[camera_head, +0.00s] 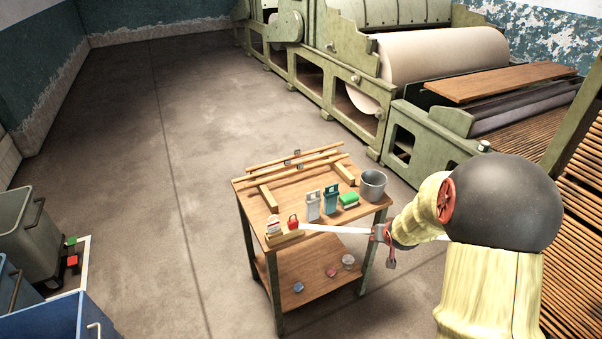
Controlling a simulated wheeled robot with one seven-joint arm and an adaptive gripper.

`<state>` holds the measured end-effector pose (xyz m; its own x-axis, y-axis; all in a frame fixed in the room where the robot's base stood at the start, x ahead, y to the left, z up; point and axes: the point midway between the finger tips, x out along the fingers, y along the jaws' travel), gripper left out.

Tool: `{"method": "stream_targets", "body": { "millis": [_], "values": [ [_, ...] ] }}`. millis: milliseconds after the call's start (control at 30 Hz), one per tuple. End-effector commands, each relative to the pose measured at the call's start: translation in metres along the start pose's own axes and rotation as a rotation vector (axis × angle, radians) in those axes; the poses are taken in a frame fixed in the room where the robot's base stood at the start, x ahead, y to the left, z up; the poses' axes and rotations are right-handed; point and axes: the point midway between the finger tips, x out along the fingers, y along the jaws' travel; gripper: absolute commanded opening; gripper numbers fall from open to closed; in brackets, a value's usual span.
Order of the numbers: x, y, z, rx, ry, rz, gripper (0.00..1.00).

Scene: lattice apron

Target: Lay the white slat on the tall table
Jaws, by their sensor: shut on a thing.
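The white slat (338,230) is a long thin strip lying roughly level across the picture. My gripper (380,233) is shut on it, at the right of the table's front corner. The slat's left end shows over the front part of the wooden tabletop, beside a small wooden block. Its right end passes behind my wrist and shows a little beyond it. The tall table (243,190) has a brown top, dark legs and a lower shelf. I cannot tell whether the slat touches the tabletop.
On the tabletop are two long wooden strips (290,166) on blocks, a grey pot (373,184), a green brush (348,199), a teal container (331,198), a pale container (313,204) and a red item (293,221). Bins (28,235) stand left. Green machinery (330,85) stands behind. Floor left of the table is clear.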

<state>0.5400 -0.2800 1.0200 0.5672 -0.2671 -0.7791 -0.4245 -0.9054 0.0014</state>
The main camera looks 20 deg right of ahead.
Motion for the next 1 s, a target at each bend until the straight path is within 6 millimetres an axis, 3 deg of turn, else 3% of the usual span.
{"method": "stream_targets", "body": {
  "millis": [300,1000],
  "values": [
    [-0.005,0.025,-0.011,0.061,-0.036,0.047,0.00],
    [-0.012,0.062,-0.021,0.170,-0.103,0.120,0.00]
  ]
}}
